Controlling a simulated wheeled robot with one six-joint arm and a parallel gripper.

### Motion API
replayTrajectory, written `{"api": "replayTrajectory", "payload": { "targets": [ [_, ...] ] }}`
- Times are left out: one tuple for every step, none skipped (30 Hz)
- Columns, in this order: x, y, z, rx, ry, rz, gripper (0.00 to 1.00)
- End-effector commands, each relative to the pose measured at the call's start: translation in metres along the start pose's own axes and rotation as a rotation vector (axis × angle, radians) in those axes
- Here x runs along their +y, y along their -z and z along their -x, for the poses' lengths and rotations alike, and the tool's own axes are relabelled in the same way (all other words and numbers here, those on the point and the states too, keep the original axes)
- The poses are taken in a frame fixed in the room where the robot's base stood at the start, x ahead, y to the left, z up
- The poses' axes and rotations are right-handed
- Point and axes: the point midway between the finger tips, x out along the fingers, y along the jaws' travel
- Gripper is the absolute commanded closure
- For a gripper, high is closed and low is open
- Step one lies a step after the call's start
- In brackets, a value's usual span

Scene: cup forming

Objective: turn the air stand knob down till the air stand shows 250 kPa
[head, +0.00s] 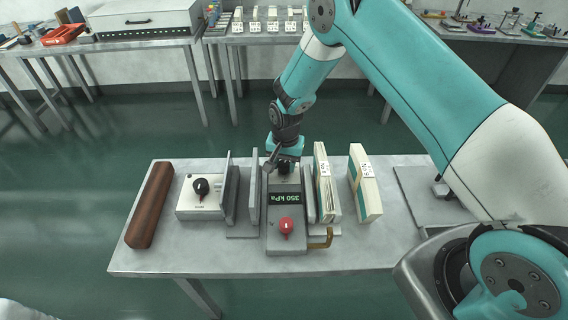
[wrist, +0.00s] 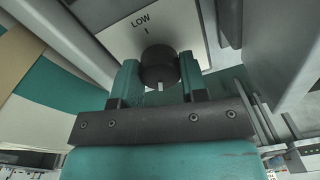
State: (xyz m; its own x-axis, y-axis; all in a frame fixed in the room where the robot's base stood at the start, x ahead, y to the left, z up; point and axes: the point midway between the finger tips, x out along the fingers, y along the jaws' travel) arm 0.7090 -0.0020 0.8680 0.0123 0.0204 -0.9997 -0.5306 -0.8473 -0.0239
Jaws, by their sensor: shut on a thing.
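The air stand (head: 287,246) is a grey box on the near table. Its dark display (head: 286,198) appears upside down in the head view and reads 350 kPa in green. My gripper (head: 284,166) is at the far end of the stand. In the wrist view my gripper (wrist: 160,76) is shut on a black round knob (wrist: 158,62), one finger on each side. The panel around the knob bears the word LOW and a short tick, and a white mark shows on the knob's lower edge. My gripper mostly hides this knob in the head view.
A red knob (head: 286,226) sits on the stand's near end. Upright grey plates (head: 254,190) stand close on the left, white-and-green packs (head: 324,185) on the right. Further left are a white box with a black knob (head: 201,187) and a brown bar (head: 150,205).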

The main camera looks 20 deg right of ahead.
Motion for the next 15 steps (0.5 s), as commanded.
{"api": "replayTrajectory", "payload": {
  "targets": [
    [-0.0005, 0.0003, -0.0017, 0.000, 0.002, 0.027, 0.84],
    [-0.0006, 0.0004, -0.0018, 0.000, 0.002, 0.045, 0.84],
    [-0.0008, 0.0005, -0.0019, 0.000, 0.003, 0.072, 0.84],
    [-0.0009, 0.0006, -0.0019, 0.000, 0.003, 0.095, 0.84],
    [-0.0010, 0.0006, -0.0020, -0.001, 0.003, 0.119, 0.84],
    [-0.0010, 0.0006, -0.0021, -0.002, 0.003, 0.152, 0.84],
    [-0.0009, 0.0005, -0.0023, -0.003, 0.003, 0.178, 0.84],
    [-0.0009, 0.0005, -0.0025, -0.004, 0.003, 0.205, 0.84],
    [-0.0010, 0.0005, -0.0025, -0.005, 0.003, 0.243, 0.84],
    [-0.0011, 0.0005, -0.0024, -0.005, 0.003, 0.271, 0.84],
    [-0.0012, 0.0006, -0.0023, -0.005, 0.003, 0.300, 0.84],
    [-0.0013, 0.0006, -0.0022, -0.006, 0.003, 0.339, 0.84],
    [-0.0013, 0.0006, -0.0021, -0.007, 0.003, 0.367, 0.84],
    [-0.0013, 0.0005, -0.0022, -0.008, 0.003, 0.396, 0.84],
    [-0.0012, 0.0004, -0.0022, -0.009, 0.003, 0.434, 0.84]
  ]
}}
